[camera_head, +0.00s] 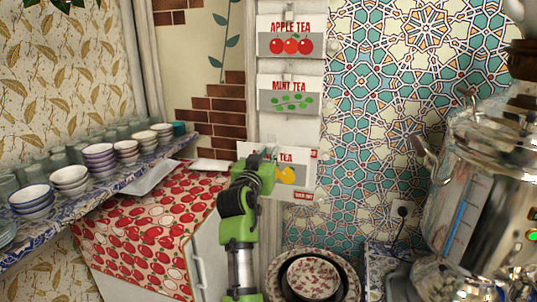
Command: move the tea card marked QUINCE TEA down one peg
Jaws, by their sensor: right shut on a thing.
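The quince tea card (300,168) is white and grey with yellow fruit and a small red label at its lower right corner. Only "TEA" of its wording shows; my gripper hides the left part. It is the lowest of the cards on the pale wall strip, and it sits slightly tilted. My right gripper (262,160), green and black, reaches up from below and is shut on the card's left side. Whether the card rests on a peg cannot be told. My left gripper is not in view.
The mint tea card (290,96) and apple tea card (291,37) hang above on the strip. A shelf (133,177) with stacked bowls and cups runs along the left. A large metal samovar (480,170) stands at right. Patterned plates (313,279) are below.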

